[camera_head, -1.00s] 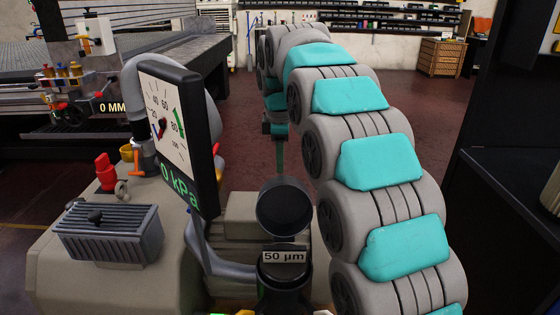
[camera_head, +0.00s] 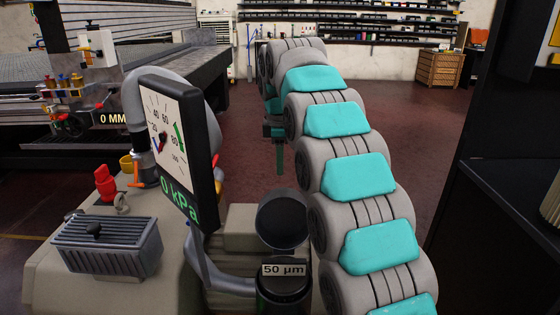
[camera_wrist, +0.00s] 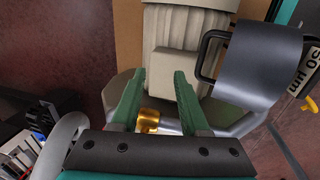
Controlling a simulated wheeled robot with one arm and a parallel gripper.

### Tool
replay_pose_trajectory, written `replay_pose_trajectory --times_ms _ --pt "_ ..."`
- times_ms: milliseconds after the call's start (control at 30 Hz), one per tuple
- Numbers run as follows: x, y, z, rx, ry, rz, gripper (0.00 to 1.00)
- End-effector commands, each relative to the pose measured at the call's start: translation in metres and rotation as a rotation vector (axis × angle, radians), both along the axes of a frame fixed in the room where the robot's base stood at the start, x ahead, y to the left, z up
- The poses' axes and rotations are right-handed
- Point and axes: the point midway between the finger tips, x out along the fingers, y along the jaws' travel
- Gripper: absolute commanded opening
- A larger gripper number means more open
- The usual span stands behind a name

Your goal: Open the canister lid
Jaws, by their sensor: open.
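The dark canister (camera_head: 285,292) with a "50 µm" label stands at the bottom centre of the head view. Its round dark lid (camera_head: 283,217) appears tilted up above and behind the body, its round face towards the head camera. The wrist view shows a dark curved part of the canister assembly (camera_wrist: 262,62) at upper right, with a wire loop beside it and the label to its right. My gripper (camera_wrist: 159,73) is open, its two green fingers apart and empty. In the head view my gripper (camera_head: 280,165) hangs behind the lid, apart from it in the picture.
A gauge (camera_head: 172,150) reading 0 kPa stands left of the canister. A ribbed box (camera_head: 107,247) and a red valve (camera_head: 105,182) are at left. A gold fitting (camera_wrist: 148,121) shows between my fingers in the wrist view. A black cabinet (camera_head: 500,190) stands at right.

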Motion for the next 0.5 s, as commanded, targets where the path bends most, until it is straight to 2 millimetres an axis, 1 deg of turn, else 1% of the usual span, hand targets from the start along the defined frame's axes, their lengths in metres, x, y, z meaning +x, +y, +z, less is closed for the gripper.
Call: replay_pose_trajectory --times_ms 267,500 --pt "0.0 0.0 0.002 0.001 -0.001 0.0 0.45" --pt "0.001 0.0 0.015 0.0 0.0 0.0 0.45"
